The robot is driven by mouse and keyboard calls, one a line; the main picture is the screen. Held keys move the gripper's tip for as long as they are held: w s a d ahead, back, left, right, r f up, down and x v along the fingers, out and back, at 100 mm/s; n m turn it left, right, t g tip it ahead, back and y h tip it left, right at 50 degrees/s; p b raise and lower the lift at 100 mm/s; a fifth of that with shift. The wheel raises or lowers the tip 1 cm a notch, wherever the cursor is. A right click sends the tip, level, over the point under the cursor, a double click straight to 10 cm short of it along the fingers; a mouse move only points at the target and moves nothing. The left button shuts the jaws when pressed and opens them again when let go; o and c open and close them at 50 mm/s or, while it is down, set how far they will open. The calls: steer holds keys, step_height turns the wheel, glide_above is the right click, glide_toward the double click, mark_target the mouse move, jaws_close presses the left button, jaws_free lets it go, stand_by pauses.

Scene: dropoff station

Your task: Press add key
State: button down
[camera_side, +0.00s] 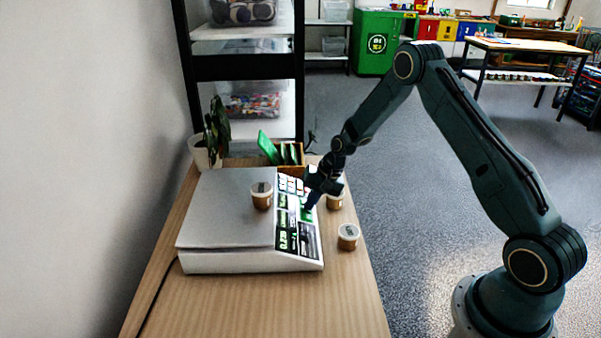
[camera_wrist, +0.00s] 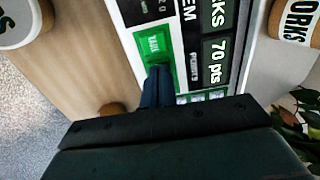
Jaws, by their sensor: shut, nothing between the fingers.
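A white scale (camera_side: 250,262) with a grey metal plate stands on the table. Its sloped panel (camera_side: 306,243) on the right carries displays and green keys. In the wrist view a large green key (camera_wrist: 152,42) with small, hard-to-read lettering sits at the panel's edge. My gripper (camera_side: 307,208) points down at the panel. Its closed dark fingertips also show in the wrist view (camera_wrist: 158,73), empty, overlapping the lower right part of this key. I cannot tell whether they touch it. Smaller green keys (camera_wrist: 215,95) show beside the fingers, partly hidden by my gripper body.
A lidded jar (camera_side: 261,197) stands on the scale plate. Two more jars, one nearer (camera_side: 347,238) and one behind my gripper (camera_side: 335,201), stand on the table right of the scale. A plant (camera_side: 216,130) and a box with green cards (camera_side: 284,152) are behind. The front table is clear.

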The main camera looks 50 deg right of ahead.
steer(key=shift+x, duration=0.95)
steer(key=shift+a, duration=0.1)
steer(key=v, duration=1.5)
steer(key=shift+w, duration=0.1)
